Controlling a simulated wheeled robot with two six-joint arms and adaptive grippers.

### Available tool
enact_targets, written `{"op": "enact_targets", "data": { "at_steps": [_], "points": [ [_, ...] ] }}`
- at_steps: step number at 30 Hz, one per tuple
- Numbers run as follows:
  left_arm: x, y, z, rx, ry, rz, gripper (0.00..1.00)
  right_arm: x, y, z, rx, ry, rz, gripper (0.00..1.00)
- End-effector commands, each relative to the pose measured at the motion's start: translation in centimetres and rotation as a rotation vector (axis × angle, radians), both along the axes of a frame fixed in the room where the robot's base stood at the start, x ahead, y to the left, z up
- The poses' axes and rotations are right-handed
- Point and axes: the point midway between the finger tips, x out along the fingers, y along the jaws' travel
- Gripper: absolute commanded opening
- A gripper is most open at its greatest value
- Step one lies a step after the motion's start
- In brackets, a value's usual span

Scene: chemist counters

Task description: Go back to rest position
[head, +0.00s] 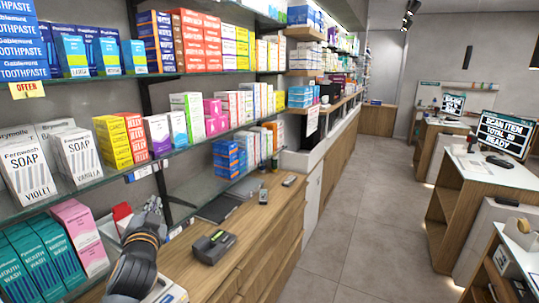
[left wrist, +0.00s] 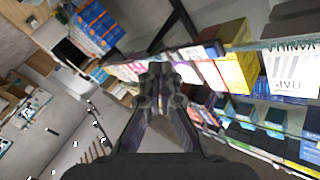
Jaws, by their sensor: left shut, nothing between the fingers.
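My left gripper (head: 152,208) is at the lower left of the head view, just in front of the lower shelves and above the left end of the wooden counter (head: 262,232). In the left wrist view its fingers (left wrist: 160,88) are together, with nothing held between them. That view is tilted and shows the shelves beyond the fingertips. My right gripper is in neither view.
Glass shelves with soap boxes (head: 77,158), mouthwash boxes (head: 52,250) and other cartons line the left wall. A dark device (head: 214,246) sits on the counter near my arm. The grey floor aisle (head: 352,215) is clear. Checkout counters with screens (head: 503,132) stand right.

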Motion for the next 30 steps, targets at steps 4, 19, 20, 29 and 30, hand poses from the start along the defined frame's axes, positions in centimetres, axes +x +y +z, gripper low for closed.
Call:
{"op": "enact_targets", "data": {
  "at_steps": [4,19,20,29,30],
  "points": [
    [-4.0,-2.0,-11.9,-0.186,0.292,0.005,0.00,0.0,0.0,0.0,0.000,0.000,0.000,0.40],
    [-24.1,-9.9,-31.6,-0.598,1.035,0.047,0.00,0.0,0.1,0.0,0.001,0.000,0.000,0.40],
    [-25.2,-10.3,-32.1,-0.615,1.069,0.048,0.00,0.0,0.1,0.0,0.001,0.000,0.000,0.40],
    [-25.1,-9.7,-44.7,-0.645,1.150,0.078,0.00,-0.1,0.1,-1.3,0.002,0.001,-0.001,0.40],
    [-25.2,-9.6,-46.8,-0.647,1.157,0.082,0.00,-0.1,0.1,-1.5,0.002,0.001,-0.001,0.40]
  ]
}}
